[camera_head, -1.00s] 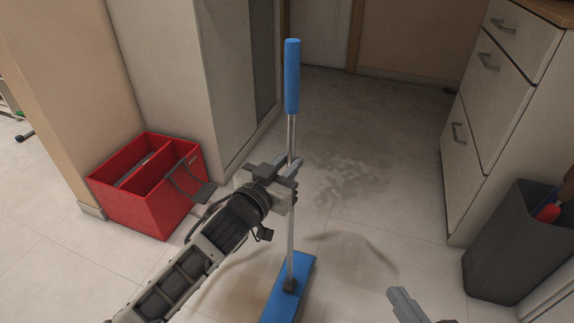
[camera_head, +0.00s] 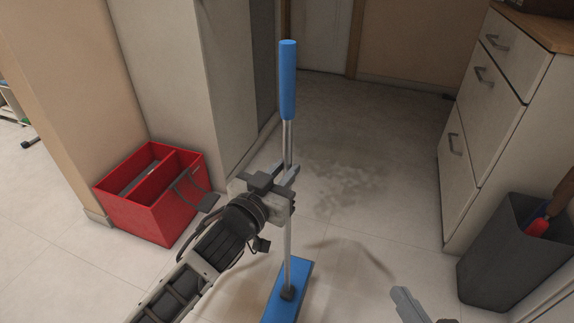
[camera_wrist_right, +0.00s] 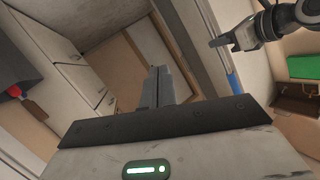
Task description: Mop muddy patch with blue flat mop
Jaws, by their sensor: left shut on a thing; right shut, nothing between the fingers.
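The blue flat mop stands nearly upright in the head view, with a blue grip (camera_head: 288,80), a silver pole and a flat blue head (camera_head: 287,291) low in the picture. My left gripper (camera_head: 284,178) is shut on the mop's pole below the blue grip. The muddy patch (camera_head: 345,185) is a greyish smear on the tiles beyond and to the right of the pole. My right gripper (camera_head: 404,302) is shut and empty at the bottom edge; its closed fingers also show in the right wrist view (camera_wrist_right: 160,86). Part of the blue mop grip shows there (camera_wrist_right: 234,84).
A red two-compartment bucket (camera_head: 160,220) stands on the left by the wall. A white drawer cabinet (camera_head: 470,150) and a dark grey bin (camera_head: 505,250) with a red-and-blue item in it line the right. Tiled floor between them is open, with a door at the back.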

